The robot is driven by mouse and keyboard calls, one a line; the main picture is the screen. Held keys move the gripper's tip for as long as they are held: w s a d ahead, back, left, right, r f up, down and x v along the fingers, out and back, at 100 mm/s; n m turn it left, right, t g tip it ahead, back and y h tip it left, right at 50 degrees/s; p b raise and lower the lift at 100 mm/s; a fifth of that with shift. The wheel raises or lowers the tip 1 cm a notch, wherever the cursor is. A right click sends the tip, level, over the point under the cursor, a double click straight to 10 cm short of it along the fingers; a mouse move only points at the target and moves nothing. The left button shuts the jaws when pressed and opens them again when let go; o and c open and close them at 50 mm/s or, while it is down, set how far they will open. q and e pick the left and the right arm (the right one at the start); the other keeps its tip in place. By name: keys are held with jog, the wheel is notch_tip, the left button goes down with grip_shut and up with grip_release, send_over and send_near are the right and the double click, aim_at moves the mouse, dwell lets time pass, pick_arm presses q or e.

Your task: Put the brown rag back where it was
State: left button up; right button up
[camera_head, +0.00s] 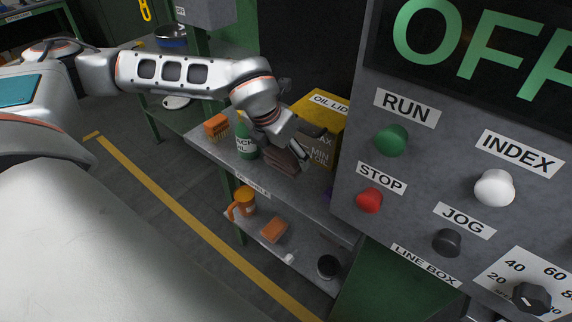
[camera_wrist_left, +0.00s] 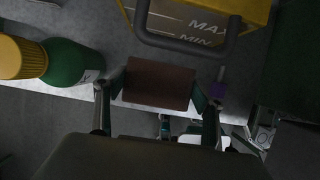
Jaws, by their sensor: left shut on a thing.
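The brown rag (camera_head: 281,161) is a dark brown folded piece over the grey upper shelf (camera_head: 215,150). It also shows in the left wrist view (camera_wrist_left: 158,85), flat and rectangular between the two fingers. My left gripper (camera_head: 291,152) is shut on the rag. I cannot tell whether the rag touches the shelf. My right gripper is in neither view.
A green bottle (camera_head: 246,143) with a yellow cap (camera_wrist_left: 20,57) stands left of the rag. A yellow oil box (camera_head: 316,105) stands behind it. An orange block (camera_head: 216,126) is at the shelf's left. The control panel (camera_head: 440,170) rises at the right. The lower shelf (camera_head: 305,257) holds several things.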

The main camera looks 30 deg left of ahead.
pick_arm(q)
jog(key=shift+f, duration=2.15)
jog(key=shift+f, duration=0.15)
jog(key=o, duration=1.2)
